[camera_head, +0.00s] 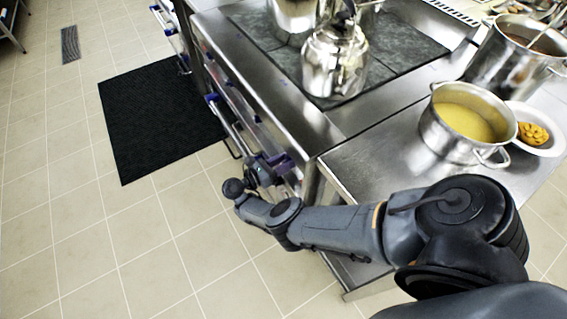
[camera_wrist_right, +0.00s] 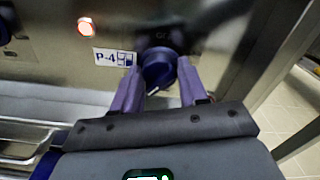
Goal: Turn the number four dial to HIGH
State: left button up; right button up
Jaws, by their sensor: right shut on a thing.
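The number four dial (camera_wrist_right: 157,66) is a round dark blue knob on the steel stove front, beside a label (camera_wrist_right: 114,57) reading P-4. My right gripper (camera_wrist_right: 158,70) has its two purple fingers on either side of the dial and is shut on it. In the head view the right gripper (camera_head: 264,171) is at the stove's front panel, near its right end, and the dial is hidden there. The dial's setting and its HIGH mark cannot be read. My left gripper is not in view.
A red-ringed indicator light (camera_wrist_right: 85,27) glows above the label. A rail (camera_wrist_right: 30,140) runs below the panel. A kettle (camera_head: 335,62) stands on the dark cooktop. A soup pot (camera_head: 462,150) is on the steel counter. The floor beside the black mat (camera_head: 160,120) is clear.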

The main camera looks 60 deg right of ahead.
jog(key=shift+m, duration=0.4)
jog(key=o, duration=1.1)
jog(key=shift+c, duration=0.2)
jog(key=b+v, duration=0.3)
jog(key=v, duration=0.8)
